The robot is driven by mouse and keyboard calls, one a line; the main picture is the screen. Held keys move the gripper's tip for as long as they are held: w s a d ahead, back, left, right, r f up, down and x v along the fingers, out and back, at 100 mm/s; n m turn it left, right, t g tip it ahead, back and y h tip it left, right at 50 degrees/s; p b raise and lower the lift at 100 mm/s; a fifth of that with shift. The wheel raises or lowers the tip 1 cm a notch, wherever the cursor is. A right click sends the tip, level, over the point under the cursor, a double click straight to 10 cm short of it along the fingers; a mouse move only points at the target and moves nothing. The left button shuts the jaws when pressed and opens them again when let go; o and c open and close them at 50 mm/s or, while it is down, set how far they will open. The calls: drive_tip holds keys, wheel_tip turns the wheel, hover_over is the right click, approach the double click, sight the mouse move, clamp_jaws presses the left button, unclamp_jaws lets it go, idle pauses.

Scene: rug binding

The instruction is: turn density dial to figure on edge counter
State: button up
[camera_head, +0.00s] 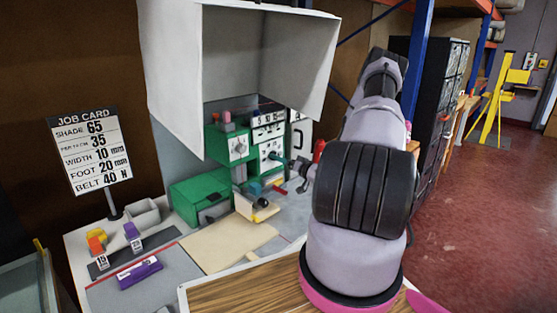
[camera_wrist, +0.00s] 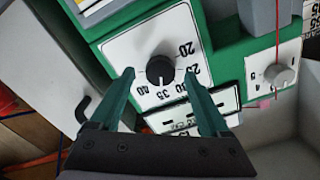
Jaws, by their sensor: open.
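The black dial knob (camera_wrist: 160,70) sits on a white plate with the printed figures 20, 25, 30, 35 and 40, seen upside down in the wrist view. My gripper (camera_wrist: 159,75) is open, one finger on each side of the knob, with gaps visible. In the head view my gripper (camera_head: 288,163) reaches the green machine's front. A white strip with dark-framed windows (camera_wrist: 186,119) lies beside the dial plate; I cannot read it as the edge counter.
A job card (camera_head: 90,150) reads shade 65, per 10 cm 35, width 10 mm, foot 20 mm, belt 40 N. A grey knob (camera_wrist: 280,75) is on a neighbouring panel. A white hood (camera_head: 240,60) overhangs the machine. A pale board (camera_head: 228,243) lies in front.

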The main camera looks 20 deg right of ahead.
drive_tip(key=shift+w+a, duration=0.25)
drive_tip(key=shift+w, duration=0.45)
clamp_jaws()
drive_tip(key=shift+n, duration=0.4)
drive_tip(key=shift+d+n, duration=0.1)
drive_tip(key=shift+n, duration=7.3)
